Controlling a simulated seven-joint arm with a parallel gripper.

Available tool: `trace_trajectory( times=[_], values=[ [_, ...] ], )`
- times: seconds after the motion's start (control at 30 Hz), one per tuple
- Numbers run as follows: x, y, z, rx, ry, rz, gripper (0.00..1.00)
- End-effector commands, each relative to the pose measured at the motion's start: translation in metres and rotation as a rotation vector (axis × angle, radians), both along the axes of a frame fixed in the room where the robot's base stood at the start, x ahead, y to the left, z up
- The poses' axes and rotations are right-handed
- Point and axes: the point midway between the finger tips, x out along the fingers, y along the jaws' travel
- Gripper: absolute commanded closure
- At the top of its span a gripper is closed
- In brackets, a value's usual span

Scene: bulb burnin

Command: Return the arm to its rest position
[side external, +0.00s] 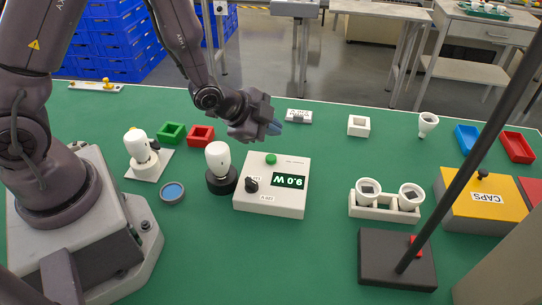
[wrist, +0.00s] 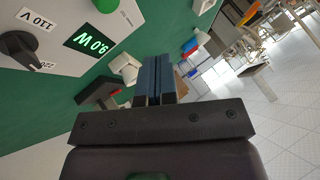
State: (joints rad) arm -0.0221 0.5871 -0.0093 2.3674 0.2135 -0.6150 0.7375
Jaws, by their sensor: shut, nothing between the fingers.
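My gripper (side external: 275,128) is shut and empty, held above the green table near the back edge of the white meter box. In the wrist view its blue-grey fingers (wrist: 158,78) are pressed together with nothing between them. The meter box (side external: 272,205) shows 9.0 W, with a black knob (side external: 252,185) and a green button (side external: 270,159). A white bulb (side external: 218,155) stands upright in the black socket (side external: 222,180) beside the box. Another white bulb (side external: 137,142) stands on a pale base at the left. My arm reaches over from the left.
Green (side external: 171,133) and red (side external: 201,136) trays lie behind the bulbs. A dark stand base (side external: 397,260) with a slanting pole, a yellow CAPS box (side external: 485,208), and blue (side external: 468,138) and red (side external: 517,147) trays stand farther right.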

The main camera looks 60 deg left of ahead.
Motion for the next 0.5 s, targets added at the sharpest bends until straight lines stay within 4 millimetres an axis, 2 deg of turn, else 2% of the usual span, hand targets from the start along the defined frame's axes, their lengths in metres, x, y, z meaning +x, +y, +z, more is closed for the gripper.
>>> trace_trajectory(
  times=[0.33,0.43,0.5],
  values=[
    [-0.001,0.000,0.000,-0.009,0.006,0.010,1.00],
    [-0.009,0.002,-0.008,-0.031,0.081,0.054,1.00],
    [-0.022,0.006,-0.019,-0.048,0.177,0.107,1.00]
  ],
)
